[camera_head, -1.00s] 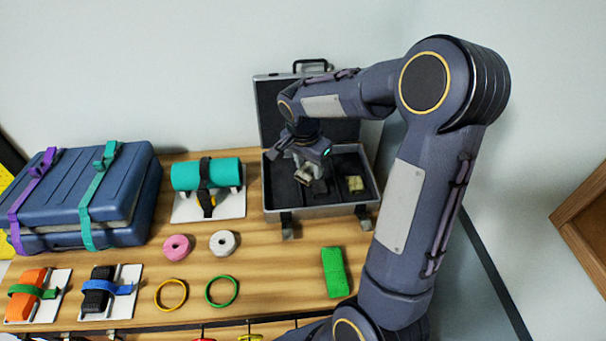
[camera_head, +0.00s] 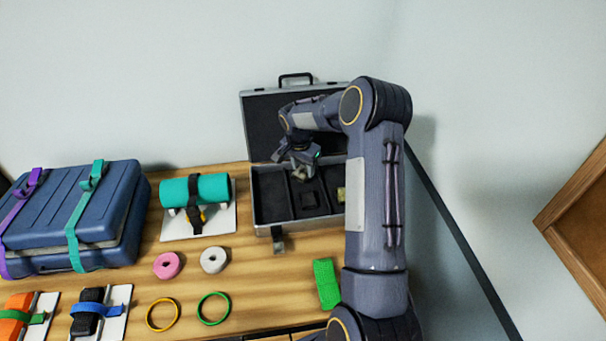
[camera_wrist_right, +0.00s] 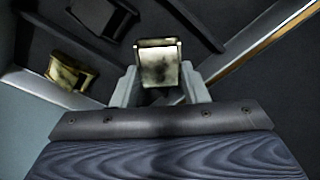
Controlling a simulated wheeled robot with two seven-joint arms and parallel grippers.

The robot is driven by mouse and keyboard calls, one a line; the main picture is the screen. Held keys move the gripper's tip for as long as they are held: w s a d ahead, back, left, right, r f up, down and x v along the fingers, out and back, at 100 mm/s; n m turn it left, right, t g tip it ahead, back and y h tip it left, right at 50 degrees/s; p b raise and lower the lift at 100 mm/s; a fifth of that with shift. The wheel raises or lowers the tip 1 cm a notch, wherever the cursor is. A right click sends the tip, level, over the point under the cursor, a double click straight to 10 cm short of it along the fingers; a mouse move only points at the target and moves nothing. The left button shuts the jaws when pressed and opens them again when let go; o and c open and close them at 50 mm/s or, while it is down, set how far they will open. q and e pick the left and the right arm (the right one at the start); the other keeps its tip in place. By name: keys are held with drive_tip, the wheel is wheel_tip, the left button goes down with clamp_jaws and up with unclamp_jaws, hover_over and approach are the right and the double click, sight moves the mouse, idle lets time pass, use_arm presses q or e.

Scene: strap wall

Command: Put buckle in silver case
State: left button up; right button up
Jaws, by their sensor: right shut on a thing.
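The silver case (camera_head: 305,222) stands open at the back of the table, its dark lid (camera_head: 262,125) raised against the wall. Dividers split its dark inside into compartments. My right gripper (camera_head: 299,176) is over the case, near its back. In the right wrist view it is shut on a brass-coloured metal buckle (camera_wrist_right: 158,66), held between the fingertips. A dark, squarish piece (camera_head: 309,200) lies in the middle compartment. Another brass-coloured piece (camera_head: 341,194) lies in the right compartment, partly hidden by my arm; it also shows in the right wrist view (camera_wrist_right: 72,72). My left gripper is not in view.
A teal roll (camera_head: 178,190) on a white stand and a blue strapped case (camera_head: 60,215) are to the left. Pink (camera_head: 167,265) and white (camera_head: 213,260) rolls, yellow and green rings, and a green block (camera_head: 326,284) lie in front.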

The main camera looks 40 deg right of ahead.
sight(302, 170)
wheel_tip(302, 170, down, 3)
drive_tip(key=shift+f+b, duration=0.1)
drive_tip(key=shift+b, duration=0.4)
drive_tip(key=shift+f, duration=0.15)
drive_tip(key=o, duration=1)
